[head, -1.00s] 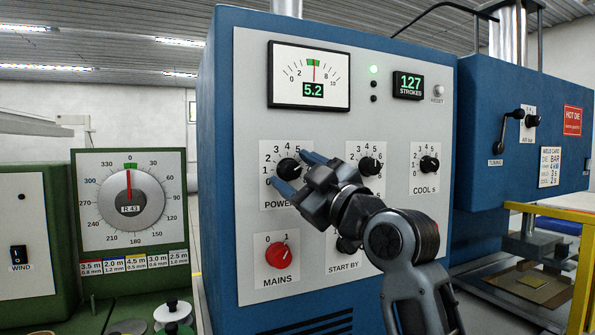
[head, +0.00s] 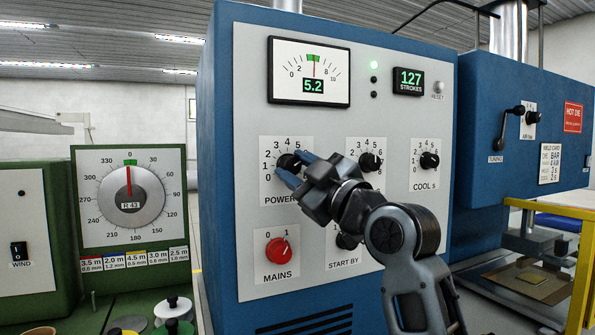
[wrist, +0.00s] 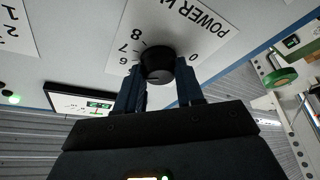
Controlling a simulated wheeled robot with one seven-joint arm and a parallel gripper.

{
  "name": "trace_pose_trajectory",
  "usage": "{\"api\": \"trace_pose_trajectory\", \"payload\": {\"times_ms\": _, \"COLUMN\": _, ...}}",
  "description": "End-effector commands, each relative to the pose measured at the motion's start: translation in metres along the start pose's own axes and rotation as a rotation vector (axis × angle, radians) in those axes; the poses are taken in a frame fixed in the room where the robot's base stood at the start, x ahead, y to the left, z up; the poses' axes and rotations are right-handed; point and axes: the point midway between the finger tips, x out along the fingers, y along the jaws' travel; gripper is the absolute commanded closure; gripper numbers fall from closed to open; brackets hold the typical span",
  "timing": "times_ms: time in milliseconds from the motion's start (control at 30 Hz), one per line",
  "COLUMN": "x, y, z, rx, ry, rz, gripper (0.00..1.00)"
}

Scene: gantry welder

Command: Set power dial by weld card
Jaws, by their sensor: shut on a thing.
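The black power dial (head: 286,161) is on the grey front panel, above the red mains knob. It also shows in the wrist view (wrist: 158,63), where the figures 6, 7, 8 and 0 can be read around it. My gripper (head: 291,167) is shut on the power dial, with one blue finger on each side of it; the wrist view shows both fingers (wrist: 159,84) at the knob. The dial's pointer setting cannot be read clearly.
The meter (head: 309,72) above the dial reads 5.2. A middle knob (head: 370,161) sits close right of my gripper, and the cool knob (head: 429,160) is farther right. The red mains knob (head: 279,250) is below. A yellow rail (head: 583,270) stands at lower right.

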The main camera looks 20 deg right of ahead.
Motion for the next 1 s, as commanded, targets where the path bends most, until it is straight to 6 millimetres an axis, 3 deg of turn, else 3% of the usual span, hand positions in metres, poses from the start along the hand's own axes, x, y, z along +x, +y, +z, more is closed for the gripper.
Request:
{"api": "trace_pose_trajectory", "payload": {"times_ms": 267, "x": -0.0012, "y": -0.0006, "z": 0.0028, "rx": -0.127, "ry": 0.001, "rz": -0.051, "gripper": 0.93}}
{"api": "trace_pose_trajectory", "payload": {"times_ms": 1000, "x": 0.0002, "y": 0.0028, "z": -0.0002, "rx": -0.735, "ry": 0.000, "rz": -0.306, "gripper": 0.93}}
